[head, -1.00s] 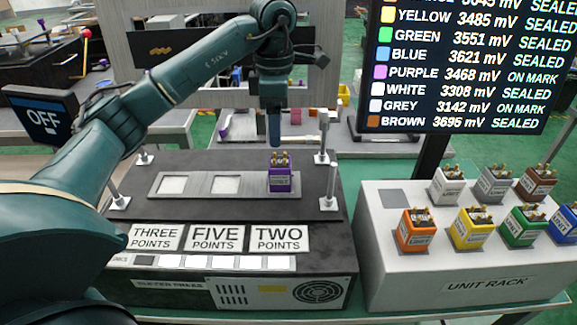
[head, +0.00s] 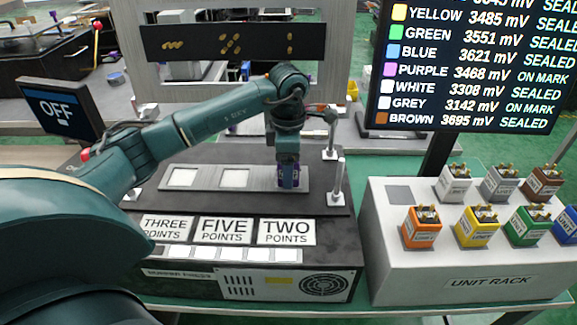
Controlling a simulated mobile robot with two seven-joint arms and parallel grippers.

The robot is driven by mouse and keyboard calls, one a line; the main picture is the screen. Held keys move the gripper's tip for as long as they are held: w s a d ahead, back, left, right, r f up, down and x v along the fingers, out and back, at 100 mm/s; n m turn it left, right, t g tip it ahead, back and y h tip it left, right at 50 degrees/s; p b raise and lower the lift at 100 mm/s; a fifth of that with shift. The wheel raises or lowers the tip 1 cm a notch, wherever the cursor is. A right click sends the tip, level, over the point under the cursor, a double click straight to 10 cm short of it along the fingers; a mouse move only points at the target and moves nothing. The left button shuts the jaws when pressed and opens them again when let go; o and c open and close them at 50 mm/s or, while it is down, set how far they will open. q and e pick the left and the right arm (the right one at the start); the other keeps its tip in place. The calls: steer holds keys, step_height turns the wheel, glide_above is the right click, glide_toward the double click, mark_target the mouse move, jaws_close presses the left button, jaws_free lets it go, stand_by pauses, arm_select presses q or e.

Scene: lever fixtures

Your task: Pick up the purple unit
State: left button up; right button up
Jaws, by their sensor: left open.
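The purple unit (head: 297,180) sits in the right-hand square of the grey strip (head: 210,187) on the black fixture, above the TWO POINTS label. My left gripper (head: 289,180) points straight down over it, with its fingers at the unit's height and open. The fingers hide most of the unit; purple shows only at their sides. I cannot tell if the fingers touch it. My right gripper is out of view.
Metal posts (head: 337,185) stand at the fixture's corners, one close right of the gripper. The white unit rack (head: 400,260) at right holds several coloured units. A large screen (head: 465,70) stands behind it, and an OFF display (head: 60,108) is at left.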

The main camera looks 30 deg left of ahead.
arm_select(q)
steer(key=shift+r, duration=0.15)
steer(key=c, duration=1.2)
